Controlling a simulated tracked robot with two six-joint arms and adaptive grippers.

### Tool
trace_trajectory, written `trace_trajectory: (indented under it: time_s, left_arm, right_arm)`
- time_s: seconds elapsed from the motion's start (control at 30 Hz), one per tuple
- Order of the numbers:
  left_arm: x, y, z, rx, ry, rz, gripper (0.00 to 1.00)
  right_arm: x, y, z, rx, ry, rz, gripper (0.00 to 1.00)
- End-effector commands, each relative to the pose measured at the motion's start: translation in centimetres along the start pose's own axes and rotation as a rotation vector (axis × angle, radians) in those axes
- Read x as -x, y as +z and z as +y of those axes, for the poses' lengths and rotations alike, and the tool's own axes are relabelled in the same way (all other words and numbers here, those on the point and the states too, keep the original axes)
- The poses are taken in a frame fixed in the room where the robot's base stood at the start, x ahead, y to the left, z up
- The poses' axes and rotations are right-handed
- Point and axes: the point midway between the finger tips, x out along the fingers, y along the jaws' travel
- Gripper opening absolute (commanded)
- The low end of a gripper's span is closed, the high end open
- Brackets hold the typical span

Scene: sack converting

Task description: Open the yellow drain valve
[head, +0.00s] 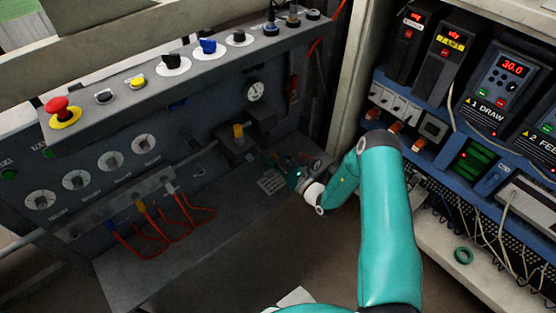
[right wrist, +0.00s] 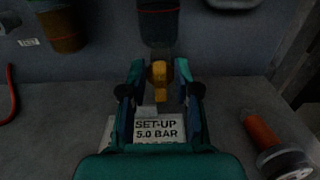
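The yellow drain valve (right wrist: 158,72) shows in the right wrist view, under a dark bowl (right wrist: 158,22). I cannot make it out in the head view, where the bowl's underside is hard to see. My right gripper (right wrist: 160,78) is open, with one finger on each side of the valve in the picture and a gap on both sides. I cannot tell how deep the valve sits between the fingers. In the head view my right gripper (head: 286,170) is small and dark, low in front of the grey panel. My left gripper is in neither view.
A white "SET-UP 5.0 BAR" label (right wrist: 158,130) lies on the shelf below the fingers. An orange cylinder (right wrist: 262,132) with a grey end lies to the right. Red hoses (head: 180,212) hang left of the gripper. A drive cabinet (head: 432,135) stands at the right.

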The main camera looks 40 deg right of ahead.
Motion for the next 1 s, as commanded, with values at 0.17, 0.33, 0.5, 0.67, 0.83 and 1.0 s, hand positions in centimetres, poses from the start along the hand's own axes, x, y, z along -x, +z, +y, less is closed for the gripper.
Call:
trace_trajectory:
  time_s: [0.17, 0.33, 0.5, 0.67, 0.83, 1.0]
  left_arm:
    - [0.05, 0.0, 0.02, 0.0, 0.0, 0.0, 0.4]
    - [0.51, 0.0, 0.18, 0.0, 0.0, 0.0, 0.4]
    - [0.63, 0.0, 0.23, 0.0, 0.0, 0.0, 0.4]
    - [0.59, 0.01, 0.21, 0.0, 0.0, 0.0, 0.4]
    - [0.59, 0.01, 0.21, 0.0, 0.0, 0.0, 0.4]
    - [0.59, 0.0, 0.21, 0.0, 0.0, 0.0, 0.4]
  right_arm:
    - [0.03, 0.0, 0.0, -0.007, 0.0, 0.0, 0.0]
    - [0.04, 0.05, -0.11, -0.116, 0.0, 0.001, 0.0]
    - [0.05, -0.06, -0.2, -0.201, 0.0, 0.001, 0.0]
    - [0.05, -0.1, -0.22, -0.203, 0.0, 0.001, 0.0]
    - [0.06, -0.11, -0.22, -0.202, 0.0, 0.002, 0.39]
    - [0.04, -0.08, -0.22, -0.202, 0.0, 0.001, 0.39]
